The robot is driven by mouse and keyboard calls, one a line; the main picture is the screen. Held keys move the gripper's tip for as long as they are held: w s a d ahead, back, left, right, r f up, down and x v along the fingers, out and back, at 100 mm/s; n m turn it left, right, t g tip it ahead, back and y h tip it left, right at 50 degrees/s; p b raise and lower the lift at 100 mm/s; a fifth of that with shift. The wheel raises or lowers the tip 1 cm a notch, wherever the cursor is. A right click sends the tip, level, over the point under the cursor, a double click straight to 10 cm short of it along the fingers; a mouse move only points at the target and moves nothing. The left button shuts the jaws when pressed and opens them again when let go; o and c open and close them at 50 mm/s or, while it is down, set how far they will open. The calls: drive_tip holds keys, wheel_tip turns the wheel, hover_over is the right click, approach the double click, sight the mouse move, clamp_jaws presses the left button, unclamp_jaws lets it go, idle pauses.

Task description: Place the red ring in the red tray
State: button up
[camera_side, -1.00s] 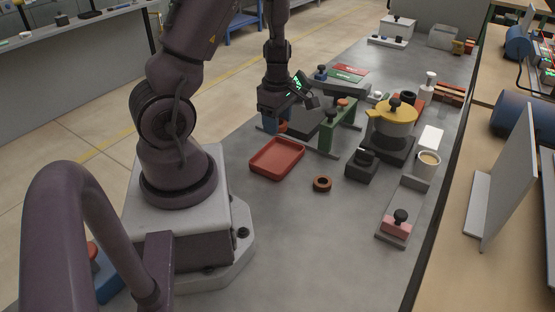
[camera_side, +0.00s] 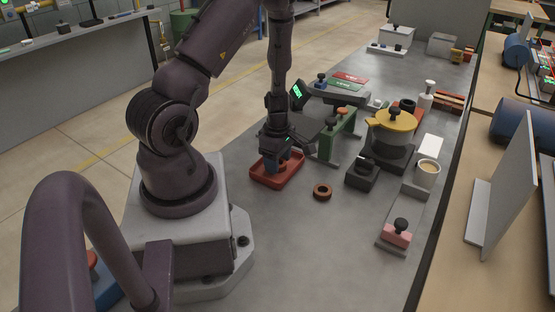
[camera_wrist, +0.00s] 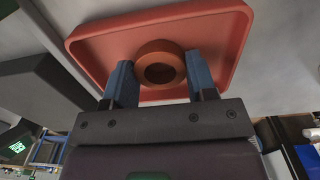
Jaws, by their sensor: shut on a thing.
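The red tray (camera_side: 289,178) lies on the grey table in front of my base in the side view. It fills the upper wrist view (camera_wrist: 215,28). My gripper (camera_side: 277,164) points down over the tray, its fingertips at or inside the rim. In the wrist view its blue fingers (camera_wrist: 160,66) are shut on the red ring (camera_wrist: 157,47), an orange-red ring with a dark hole. The ring is over the tray's floor; I cannot tell if it touches. The fingers mostly hide it in the side view.
A brown ring (camera_side: 322,191) lies on the table right of the tray. A green stand (camera_side: 334,137), a black block (camera_side: 361,174) and a yellow-topped pot (camera_side: 393,126) stand further right. The table in front of the tray is clear.

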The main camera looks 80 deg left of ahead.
drive_tip(key=shift+f, duration=0.1)
drive_tip(key=o, duration=1)
drive_tip(key=shift+c, duration=0.2)
wheel_tip(320, 180, up, 12)
drive_tip(key=w+d+r+m+t, duration=0.2)
drive_tip(key=w+d+r+m, duration=0.2)
drive_tip(key=d+r+m, duration=0.25)
drive_tip(key=s+d+r+m+t, duration=0.1)
drive_tip(key=s+d+r+m, duration=0.2)
drive_tip(key=d+r+m, duration=0.5)
drive_tip(key=s+d+r+m+t, duration=0.2)
drive_tip(key=d+r+m, duration=0.5)
drive_tip(key=m, duration=0.6)
drive_tip(key=shift+s+d+r+t, duration=0.3)
drive_tip(key=shift+s+d+r, duration=0.1)
